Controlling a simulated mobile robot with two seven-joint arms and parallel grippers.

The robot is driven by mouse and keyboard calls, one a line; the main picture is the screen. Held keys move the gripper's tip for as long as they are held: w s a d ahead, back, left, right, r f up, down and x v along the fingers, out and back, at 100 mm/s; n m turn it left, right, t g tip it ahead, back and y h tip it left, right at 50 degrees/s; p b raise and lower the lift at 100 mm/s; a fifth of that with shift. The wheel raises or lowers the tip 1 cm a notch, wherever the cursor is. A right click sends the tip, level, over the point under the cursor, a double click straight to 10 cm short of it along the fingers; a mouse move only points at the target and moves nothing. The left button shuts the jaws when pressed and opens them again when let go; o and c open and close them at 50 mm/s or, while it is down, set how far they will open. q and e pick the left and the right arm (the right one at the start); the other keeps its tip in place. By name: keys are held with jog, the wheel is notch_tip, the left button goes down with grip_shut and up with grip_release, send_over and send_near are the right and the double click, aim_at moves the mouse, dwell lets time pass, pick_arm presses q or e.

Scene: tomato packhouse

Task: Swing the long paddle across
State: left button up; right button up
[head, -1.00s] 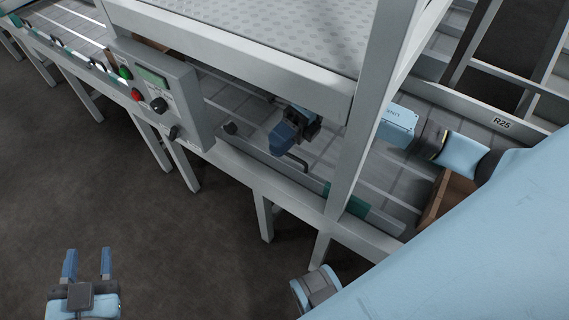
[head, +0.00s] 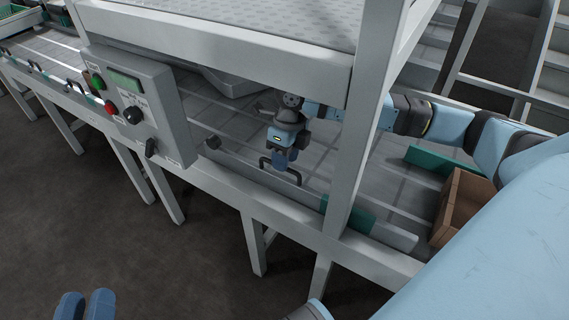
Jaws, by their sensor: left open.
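My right gripper (head: 286,160) reaches in from the right, under the raised deck and behind the post, and points down at the handle. Its blue fingers overlap the handle's upper part; I cannot tell whether they are closed on it. My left gripper (head: 85,306) is open and empty at the bottom left, partly cut off by the frame.
A white post (head: 366,125) and the raised deck (head: 250,20) frame the space around my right arm. A control box (head: 140,100) with buttons hangs at the left. A brown box (head: 462,205) and a green strip (head: 430,160) are at the right.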

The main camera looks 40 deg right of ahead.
pick_arm(q)
jog(key=shift+f, duration=0.25)
pick_arm(e)
jog(key=shift+a+f, duration=0.1)
jog(key=shift+f, duration=0.4)
grip_shut()
